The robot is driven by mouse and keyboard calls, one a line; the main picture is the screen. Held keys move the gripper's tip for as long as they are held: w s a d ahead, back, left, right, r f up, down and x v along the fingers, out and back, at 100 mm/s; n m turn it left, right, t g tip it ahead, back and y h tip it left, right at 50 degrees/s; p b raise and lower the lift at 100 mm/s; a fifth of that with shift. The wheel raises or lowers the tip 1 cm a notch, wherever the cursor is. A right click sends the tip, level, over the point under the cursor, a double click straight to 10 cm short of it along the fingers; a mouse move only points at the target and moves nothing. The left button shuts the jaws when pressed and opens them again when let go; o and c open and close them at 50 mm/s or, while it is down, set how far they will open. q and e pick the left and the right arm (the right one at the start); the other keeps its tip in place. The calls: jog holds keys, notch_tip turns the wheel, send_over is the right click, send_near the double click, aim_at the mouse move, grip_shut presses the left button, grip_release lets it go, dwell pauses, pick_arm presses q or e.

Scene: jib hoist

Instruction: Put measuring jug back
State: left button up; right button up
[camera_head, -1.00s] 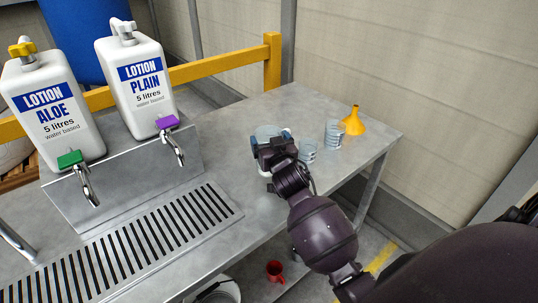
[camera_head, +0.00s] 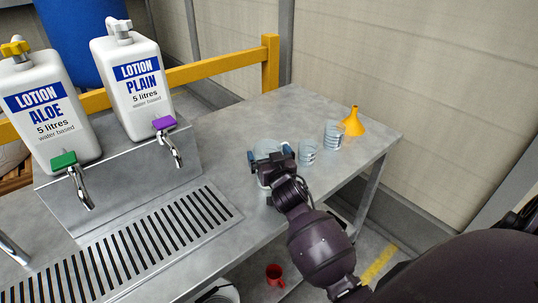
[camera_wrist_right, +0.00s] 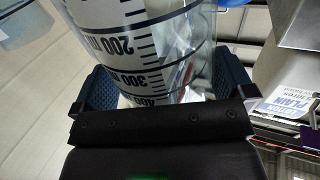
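A clear measuring jug (camera_head: 267,146) with dark graduation marks is at the right part of the steel table, partly hidden by my right gripper. My right gripper (camera_head: 271,156) has its blue-grey fingers on either side of it. In the right wrist view the jug (camera_wrist_right: 140,45) fills the space between the fingers (camera_wrist_right: 167,85), which look to be against its wall. I cannot tell whether its base touches the table. Two smaller clear graduated vessels, a near one (camera_head: 307,153) and a far one (camera_head: 333,135), stand to its right. My left gripper is not in view.
A yellow funnel (camera_head: 353,122) stands near the table's (camera_head: 225,130) right corner. Two lotion containers, aloe (camera_head: 45,115) and plain (camera_head: 135,85), stand at left above a slotted drip grate (camera_head: 130,245). A red mug (camera_head: 274,273) is below the table. The table behind the jug is clear.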

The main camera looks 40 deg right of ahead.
jog(key=v, duration=1.2)
jog(key=s+a+f+n+g+y, duration=0.2)
jog(key=s+a+f+g, duration=0.1)
jog(key=s+f, duration=0.6)
jog(key=s+a+f+n+g+y, duration=0.2)
jog(key=s+a+f+g+y, duration=0.1)
jog(key=s+f, duration=0.6)
jog(key=shift+s+n+y+p, duration=0.25)
jog(key=shift+n+y+p, duration=0.05)
jog(key=shift+p, duration=0.1)
jog(key=shift+a, duration=0.1)
